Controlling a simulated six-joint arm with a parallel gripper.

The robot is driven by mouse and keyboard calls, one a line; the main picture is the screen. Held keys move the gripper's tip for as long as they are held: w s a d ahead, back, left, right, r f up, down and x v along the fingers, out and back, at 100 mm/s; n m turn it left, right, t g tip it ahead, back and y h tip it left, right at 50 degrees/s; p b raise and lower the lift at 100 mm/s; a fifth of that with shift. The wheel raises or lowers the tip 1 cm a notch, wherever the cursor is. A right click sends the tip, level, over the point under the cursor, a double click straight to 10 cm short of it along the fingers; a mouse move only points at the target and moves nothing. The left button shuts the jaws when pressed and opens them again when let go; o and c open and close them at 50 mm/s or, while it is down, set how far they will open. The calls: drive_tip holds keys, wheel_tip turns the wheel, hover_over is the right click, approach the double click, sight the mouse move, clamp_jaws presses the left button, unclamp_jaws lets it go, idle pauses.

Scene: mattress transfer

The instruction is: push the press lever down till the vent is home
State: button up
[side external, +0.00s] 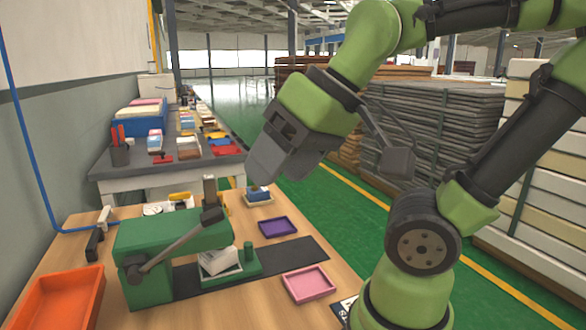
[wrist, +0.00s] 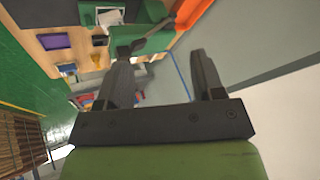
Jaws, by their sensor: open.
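The green press (side external: 165,240) stands on the wooden table in the side external view. Its dark press lever (side external: 178,243) slants up to the right from the pivot, ending in a dark knob. The lever also shows in the wrist view (wrist: 150,38), near the left fingertip. A white block (side external: 219,262) sits tilted in the green holder under the press head. I cannot make out the vent. My gripper (side external: 258,175) is above the table, up and to the right of the knob, apart from it in this view. In the wrist view my gripper (wrist: 160,53) is open and empty.
A pink tray (side external: 309,285), a purple tray (side external: 277,227) and an orange bin (side external: 60,301) lie around the press. A black strip (side external: 292,262) runs under it. Behind are a yellow tray with a blue block (side external: 259,195) and a cluttered second table (side external: 140,172).

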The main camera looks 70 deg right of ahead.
drive_tip(key=shift+s+a+f+m+t, duration=0.15)
drive_tip(key=shift+s+f+m+t, duration=0.15)
drive_tip(key=shift+s+m, duration=0.35)
drive_tip(key=shift+w, duration=0.1)
drive_tip(key=n+g+h, duration=0.2)
drive_tip(key=n+g, duration=0.5)
drive_tip(key=n, duration=0.6)
hover_over(212, 213)
wheel_tip(212, 213, down, 4)
drive_tip(key=shift+f, duration=0.25)
wheel_tip(212, 213, down, 10)
drive_tip(key=shift+r, duration=0.1)
